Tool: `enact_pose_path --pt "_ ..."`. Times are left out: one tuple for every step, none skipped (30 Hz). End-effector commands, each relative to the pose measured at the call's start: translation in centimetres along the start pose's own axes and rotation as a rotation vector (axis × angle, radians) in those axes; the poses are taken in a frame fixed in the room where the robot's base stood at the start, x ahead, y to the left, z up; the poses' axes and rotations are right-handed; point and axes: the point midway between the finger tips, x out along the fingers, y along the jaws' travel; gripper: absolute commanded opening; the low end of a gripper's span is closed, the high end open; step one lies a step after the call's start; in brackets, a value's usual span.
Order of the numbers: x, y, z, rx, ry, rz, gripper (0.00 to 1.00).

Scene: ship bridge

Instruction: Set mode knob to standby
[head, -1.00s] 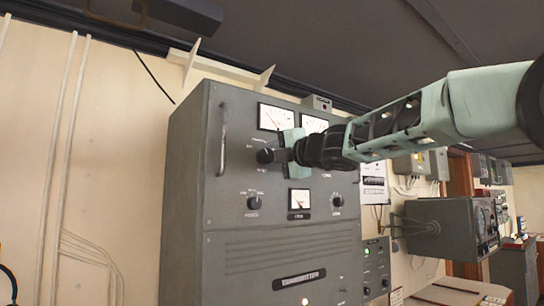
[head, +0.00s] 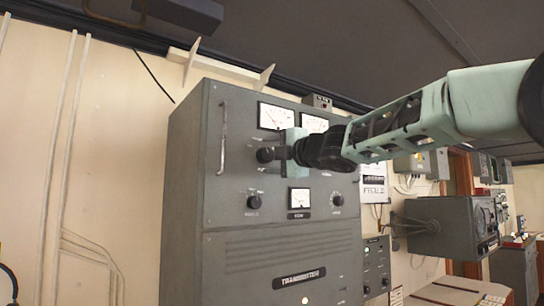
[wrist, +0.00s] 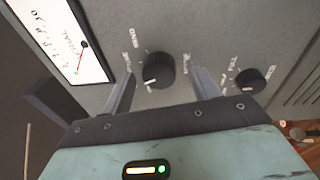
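The mode knob, taken to be the black knob (head: 265,155) at the upper left of the grey transmitter panel, also shows in the wrist view (wrist: 160,70). Small labels ring it, too blurred to read surely. A white mark shows at its lower left in the wrist view. My gripper (wrist: 162,74) is open, with one finger on each side of the knob. A gap seems to show on both sides; I cannot tell whether either finger touches. In the head view my gripper (head: 281,154) is at the panel, its fingers partly hidden.
A second black knob (wrist: 250,81) is close by, lower on the panel; the head view shows it too (head: 253,202). A meter (head: 276,116) is just above my gripper. A vertical handle (head: 223,138) stands out at the panel's left edge.

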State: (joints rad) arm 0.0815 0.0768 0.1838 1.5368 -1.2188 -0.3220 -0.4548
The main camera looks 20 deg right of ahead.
Motion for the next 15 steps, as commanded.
enact_pose_path --pt "0.0 0.0 0.0 0.000 0.000 0.000 0.60" --pt "0.0 0.0 0.0 0.000 0.000 0.000 0.60" --pt "0.0 0.0 0.0 0.000 0.000 0.000 0.60" --pt "0.0 0.0 0.0 0.000 0.000 0.000 0.60" --pt "0.0 0.0 0.0 0.000 0.000 0.000 0.60" --pt "-0.1 0.0 0.0 0.000 0.000 0.000 0.60" --pt "-0.1 0.0 0.0 -0.001 0.000 0.001 0.60" --pt "-0.3 0.0 0.0 -0.001 -0.001 0.001 0.60" --pt "-0.5 0.0 0.0 -0.002 -0.001 0.001 0.60" --pt "-0.8 0.0 0.0 -0.002 -0.002 0.001 0.60" --pt "-1.2 0.0 0.1 -0.002 -0.002 0.001 0.60" --pt "-1.8 0.0 0.1 -0.002 -0.003 0.002 0.60" --pt "-2.3 -0.1 0.1 -0.002 -0.003 0.002 0.60" --pt "-2.9 -0.1 0.1 -0.002 -0.003 0.002 0.60" --pt "-3.8 -0.1 0.1 -0.003 -0.004 0.002 0.60"
